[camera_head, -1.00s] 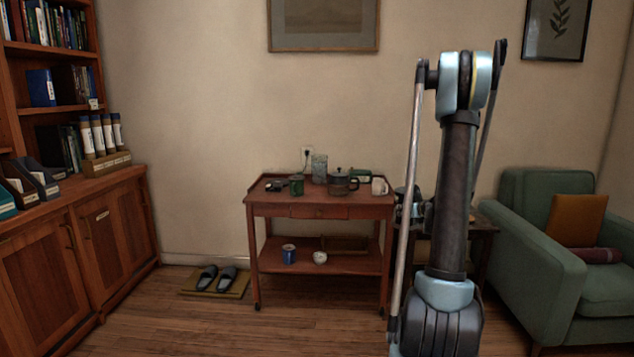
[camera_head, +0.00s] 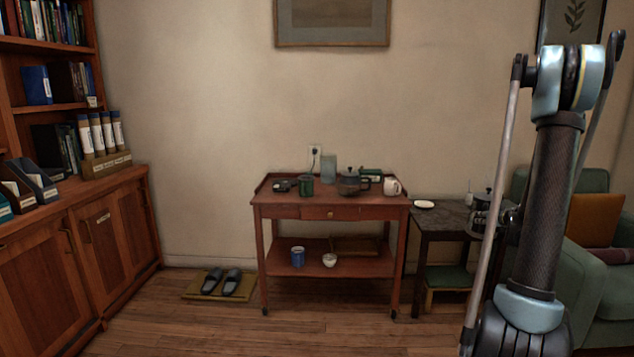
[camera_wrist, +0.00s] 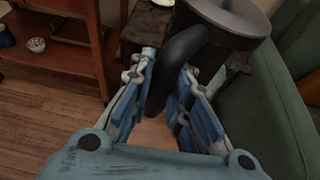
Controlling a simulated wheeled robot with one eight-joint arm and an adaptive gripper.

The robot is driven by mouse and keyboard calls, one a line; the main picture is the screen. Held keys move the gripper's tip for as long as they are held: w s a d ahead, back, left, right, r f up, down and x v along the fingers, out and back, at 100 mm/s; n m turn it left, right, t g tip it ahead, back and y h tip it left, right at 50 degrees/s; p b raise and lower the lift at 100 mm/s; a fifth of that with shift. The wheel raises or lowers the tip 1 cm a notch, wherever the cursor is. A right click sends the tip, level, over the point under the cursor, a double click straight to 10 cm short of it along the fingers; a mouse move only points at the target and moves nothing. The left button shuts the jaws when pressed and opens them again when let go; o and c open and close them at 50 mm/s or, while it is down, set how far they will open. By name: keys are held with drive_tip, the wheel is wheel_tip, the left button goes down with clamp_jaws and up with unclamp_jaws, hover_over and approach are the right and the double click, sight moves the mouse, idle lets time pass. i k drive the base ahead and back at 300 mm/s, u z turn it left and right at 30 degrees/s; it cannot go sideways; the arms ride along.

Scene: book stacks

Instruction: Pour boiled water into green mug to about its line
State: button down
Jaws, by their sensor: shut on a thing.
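A green mug (camera_head: 306,185) stands on the top of the red-brown cart (camera_head: 330,212); its line cannot be made out. My gripper (camera_wrist: 168,68) is shut on the black curved handle (camera_wrist: 180,48) of a dark round vessel (camera_wrist: 232,14) with a lid, likely a kettle. This vessel also shows in the head view (camera_head: 483,201), at the right of the side table and partly behind my arm. Its spout and contents cannot be seen. The fingers are hidden behind my arm in the head view.
On the cart top, a dark pot (camera_head: 348,183), a clear glass container (camera_head: 329,168) and a white mug (camera_head: 391,187) stand near the green mug. A white dish (camera_head: 424,204) lies on the dark side table (camera_head: 445,218). A green armchair (camera_head: 596,275) is close on the right.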

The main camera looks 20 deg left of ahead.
sight(306, 188)
drive_tip(key=u, duration=0.05)
drive_tip(key=k, duration=1.1)
drive_tip(key=u, duration=0.55)
drive_tip(key=i, duration=1.05)
